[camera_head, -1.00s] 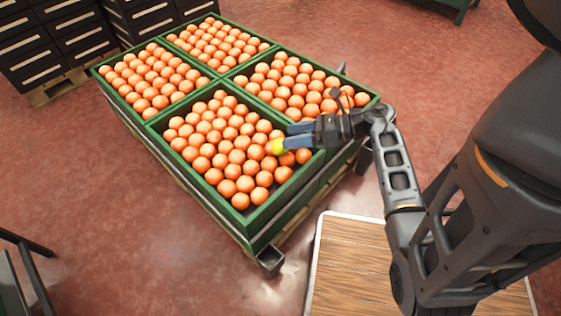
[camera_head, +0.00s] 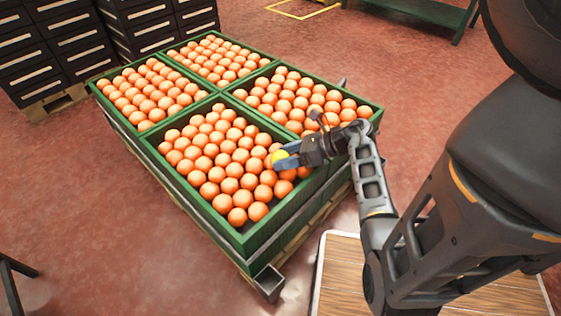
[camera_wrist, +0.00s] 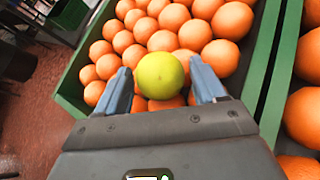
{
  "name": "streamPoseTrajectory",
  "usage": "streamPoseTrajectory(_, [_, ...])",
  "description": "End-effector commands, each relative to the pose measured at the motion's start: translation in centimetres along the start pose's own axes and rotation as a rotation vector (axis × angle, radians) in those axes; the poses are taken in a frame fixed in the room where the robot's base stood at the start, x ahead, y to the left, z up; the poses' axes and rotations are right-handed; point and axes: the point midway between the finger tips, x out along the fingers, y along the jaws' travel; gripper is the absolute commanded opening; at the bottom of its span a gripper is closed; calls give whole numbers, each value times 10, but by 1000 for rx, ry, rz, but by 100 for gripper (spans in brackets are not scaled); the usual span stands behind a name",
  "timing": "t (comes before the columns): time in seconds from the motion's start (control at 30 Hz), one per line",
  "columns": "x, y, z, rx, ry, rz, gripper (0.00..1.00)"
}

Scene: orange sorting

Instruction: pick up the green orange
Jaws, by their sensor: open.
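The green orange (camera_wrist: 160,75) is yellow-green and shows between my two blue fingers in the wrist view. In the head view the green orange (camera_head: 281,158) lies at the right side of the near crate, partly hidden by a finger. My gripper (camera_head: 288,161) is open over that crate with its fingers on either side of the fruit. In the wrist view my gripper (camera_wrist: 162,84) shows a gap between each fingertip and the fruit. Orange-coloured oranges (camera_head: 208,155) lie around it in the near crate (camera_head: 275,212).
Other green crates full of oranges adjoin the near one, behind (camera_head: 372,112) and to the left. The crate's green divider wall (camera_wrist: 262,62) runs close to my right finger in the wrist view. Dark drawer cabinets (camera_head: 62,42) stand at the back left. Red floor (camera_head: 70,200) is clear at left.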

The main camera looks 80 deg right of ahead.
Motion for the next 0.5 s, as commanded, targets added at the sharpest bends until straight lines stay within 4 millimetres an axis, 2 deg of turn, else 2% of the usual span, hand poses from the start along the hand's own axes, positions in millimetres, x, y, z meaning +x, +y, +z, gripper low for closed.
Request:
streamPoseTrajectory(0.23, [1,0,0,1,0,0,69])
streamPoseTrajectory(0.5, [1,0,0,1,0,0,43])
